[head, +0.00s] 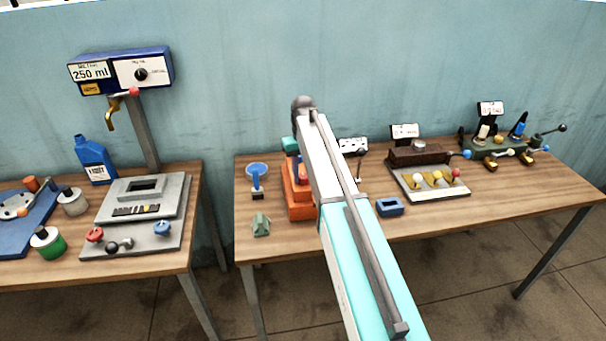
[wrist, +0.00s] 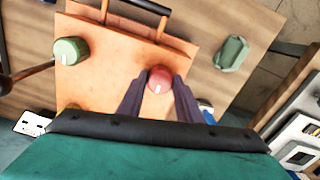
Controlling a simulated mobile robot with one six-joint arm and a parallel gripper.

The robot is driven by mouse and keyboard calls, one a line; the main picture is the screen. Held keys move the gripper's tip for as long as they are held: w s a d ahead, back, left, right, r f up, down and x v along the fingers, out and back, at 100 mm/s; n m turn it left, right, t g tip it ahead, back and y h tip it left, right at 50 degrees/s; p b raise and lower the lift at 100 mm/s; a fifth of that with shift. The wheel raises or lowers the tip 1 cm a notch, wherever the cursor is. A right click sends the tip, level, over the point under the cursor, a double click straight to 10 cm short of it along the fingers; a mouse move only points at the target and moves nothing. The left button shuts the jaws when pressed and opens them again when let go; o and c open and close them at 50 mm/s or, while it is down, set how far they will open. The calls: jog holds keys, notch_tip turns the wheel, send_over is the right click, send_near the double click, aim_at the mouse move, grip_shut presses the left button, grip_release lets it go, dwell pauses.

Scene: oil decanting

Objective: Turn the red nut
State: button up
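The red nut (wrist: 159,79) is a round red knob on an orange block in the wrist view. My gripper (wrist: 160,76) has one dark finger on each side of it, with the tips close to its sides. I cannot tell whether the fingers touch the nut or stand slightly off it. The orange block (wrist: 113,65) also shows in the head view (head: 299,203), partly behind my arm.
A green knob (wrist: 70,51) sits on the same block, with a dark handle bar (wrist: 146,5) at its edge. A green block (wrist: 232,53) lies beside it on the wooden table.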

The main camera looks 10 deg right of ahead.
jog(key=shift+m, duration=0.3)
jog(key=shift+c, duration=0.2)
jog(key=m+b, duration=0.1)
jog(key=m, duration=0.4)
jog(key=shift+m+b, duration=0.3)
jog(key=shift+b, duration=0.1)
jog(key=m+b, duration=0.1)
jog(key=m, duration=0.5)
jog(key=shift+d, duration=0.1)
jog(key=m+b, duration=0.1)
jog(key=m, duration=0.5)
jog(key=shift+m, duration=0.3)
jog(key=m, duration=0.5)
jog(key=o, duration=1)
jog(key=shift+o, duration=0.2)
